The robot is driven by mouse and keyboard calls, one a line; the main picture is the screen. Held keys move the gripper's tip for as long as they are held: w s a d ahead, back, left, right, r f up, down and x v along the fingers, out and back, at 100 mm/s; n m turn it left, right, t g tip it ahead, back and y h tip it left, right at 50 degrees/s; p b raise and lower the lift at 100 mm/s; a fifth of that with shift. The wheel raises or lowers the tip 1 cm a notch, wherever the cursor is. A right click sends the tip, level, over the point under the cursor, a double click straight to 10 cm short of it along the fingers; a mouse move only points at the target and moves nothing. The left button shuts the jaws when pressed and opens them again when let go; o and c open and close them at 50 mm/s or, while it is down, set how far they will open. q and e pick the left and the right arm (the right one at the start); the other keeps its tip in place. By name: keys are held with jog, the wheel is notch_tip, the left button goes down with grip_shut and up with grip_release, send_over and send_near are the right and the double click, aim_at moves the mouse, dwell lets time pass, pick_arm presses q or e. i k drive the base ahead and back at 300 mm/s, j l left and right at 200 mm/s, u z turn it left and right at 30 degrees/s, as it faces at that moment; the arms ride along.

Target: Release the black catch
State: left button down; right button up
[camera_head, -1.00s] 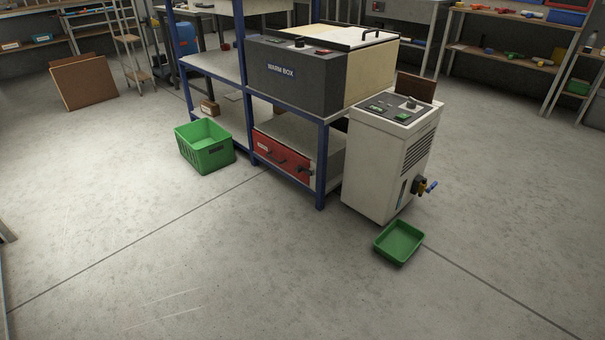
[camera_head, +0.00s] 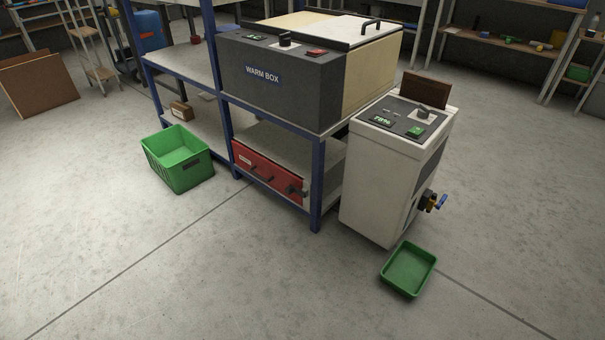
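A red drawer front (camera_head: 250,157) sits low in the blue-framed bench. It bears a pale label, a dark handle and, near its right end, a small black fitting (camera_head: 293,190). This fitting may be the black catch, but it is too small to tell its form or whether it is fastened. Above stands the dark grey warm box (camera_head: 262,92), with a black knob (camera_head: 284,40) on its top panel and a black handle (camera_head: 371,22) on its pale lid. Neither of my grippers is in view.
A white cabinet (camera_head: 377,188) with a green display and a blue-handled tap (camera_head: 441,200) stands right of the bench. A green tray (camera_head: 409,270) lies on the floor by it. A green crate (camera_head: 177,160) stands at the left. The floor in front is clear.

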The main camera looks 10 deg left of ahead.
aim_at(289, 190)
jog(key=i+j+z, duration=0.25)
jog(key=i+j, duration=0.25)
jog(key=i, duration=0.2)
jog(key=i+j+z, duration=0.25)
jog(key=i+j, duration=0.35)
